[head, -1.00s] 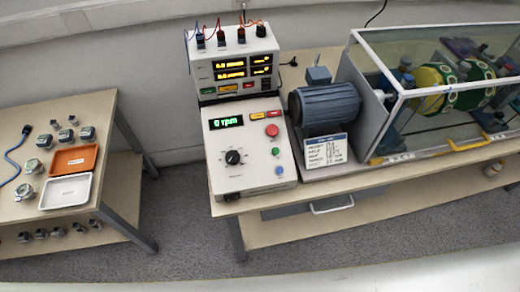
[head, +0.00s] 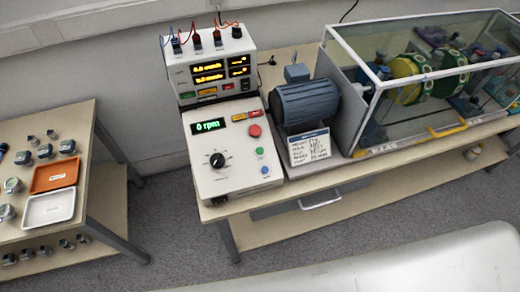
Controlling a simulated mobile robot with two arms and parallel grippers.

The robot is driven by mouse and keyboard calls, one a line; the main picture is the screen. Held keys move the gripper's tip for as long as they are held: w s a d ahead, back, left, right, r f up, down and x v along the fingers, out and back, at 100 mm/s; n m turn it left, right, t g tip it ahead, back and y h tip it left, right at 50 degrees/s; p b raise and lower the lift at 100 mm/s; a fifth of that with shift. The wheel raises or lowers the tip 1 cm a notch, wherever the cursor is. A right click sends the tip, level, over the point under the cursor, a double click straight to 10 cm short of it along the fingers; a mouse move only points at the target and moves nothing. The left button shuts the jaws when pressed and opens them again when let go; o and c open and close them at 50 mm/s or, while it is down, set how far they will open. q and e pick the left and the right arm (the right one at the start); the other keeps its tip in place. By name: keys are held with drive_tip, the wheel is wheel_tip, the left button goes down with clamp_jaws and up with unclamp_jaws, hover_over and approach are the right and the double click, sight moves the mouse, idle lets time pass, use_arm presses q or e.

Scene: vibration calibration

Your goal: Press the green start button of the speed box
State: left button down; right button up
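The speed box (head: 225,180) is a white, sloped console on the near left part of the long bench. Its green display reads 0 rpm. The green start button (head: 259,151) is a small round button on its right side, below the larger red button (head: 254,131) and above a blue button (head: 265,169). A black dial (head: 217,160) sits to the left of these. Nothing covers the green button. Neither of my grippers is in the head view.
A measuring unit (head: 210,70) with cables stands behind the speed box. A blue-grey motor (head: 305,103) and a glass-sided enclosure (head: 430,75) are to the right. A side table (head: 70,130) holds an orange tray (head: 54,175), a white tray (head: 50,208) and sensors. Floor shows between them.

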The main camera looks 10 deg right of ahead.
clamp_jaws()
drive_tip(key=shift+d, duration=0.15)
idle(1.2)
